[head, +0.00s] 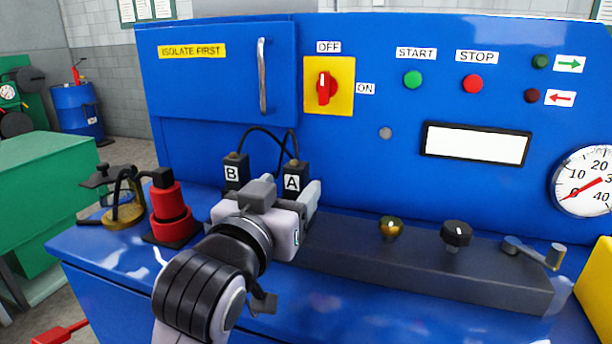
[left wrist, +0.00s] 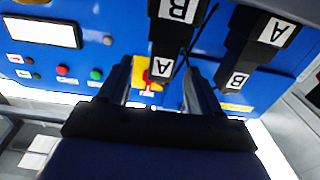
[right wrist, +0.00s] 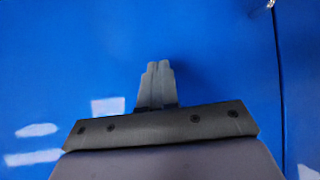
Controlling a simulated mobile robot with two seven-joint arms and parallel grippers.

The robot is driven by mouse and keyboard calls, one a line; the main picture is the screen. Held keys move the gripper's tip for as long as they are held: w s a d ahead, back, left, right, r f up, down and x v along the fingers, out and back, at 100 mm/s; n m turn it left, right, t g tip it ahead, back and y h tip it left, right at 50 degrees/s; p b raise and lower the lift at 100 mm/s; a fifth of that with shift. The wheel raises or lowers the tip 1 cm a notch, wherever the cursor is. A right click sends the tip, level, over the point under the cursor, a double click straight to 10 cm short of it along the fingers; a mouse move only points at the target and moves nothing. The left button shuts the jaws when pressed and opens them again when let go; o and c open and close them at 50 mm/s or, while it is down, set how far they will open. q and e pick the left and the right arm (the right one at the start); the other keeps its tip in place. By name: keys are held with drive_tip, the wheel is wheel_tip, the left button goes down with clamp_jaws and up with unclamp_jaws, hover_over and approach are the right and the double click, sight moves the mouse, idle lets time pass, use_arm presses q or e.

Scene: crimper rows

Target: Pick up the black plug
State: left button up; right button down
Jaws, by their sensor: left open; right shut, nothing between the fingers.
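Two black plugs with cables stand side by side at the foot of the blue panel: one labelled B (head: 236,172), one labelled A (head: 293,178). In the left wrist view, upside down, plug A (left wrist: 164,68) is above a black part labelled B (left wrist: 178,10), and plug B (left wrist: 236,76) above a part labelled A (left wrist: 272,30). My left gripper (head: 289,190) is open at plug A, which shows between its fingers in the left wrist view (left wrist: 158,85). Contact cannot be told; the gripper hides the plug's lower part. My right gripper (right wrist: 157,72) is shut and empty before a blue surface.
A red stepped part (head: 170,210) and a brass padlock-like item (head: 124,208) stand left on the blue ledge. The panel carries a red rotary switch (head: 326,88).

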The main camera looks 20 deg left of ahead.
sight(300, 170)
use_arm(q)
drive_tip(key=shift+w+r, duration=0.15)
drive_tip(key=shift+w, duration=0.6)
drive_tip(key=shift+w+p, duration=0.7)
drive_tip(key=shift+w, duration=1.9)
drive_tip(key=shift+c, duration=0.3)
drive_tip(key=c, duration=1)
drive_tip(key=shift+r, duration=0.15)
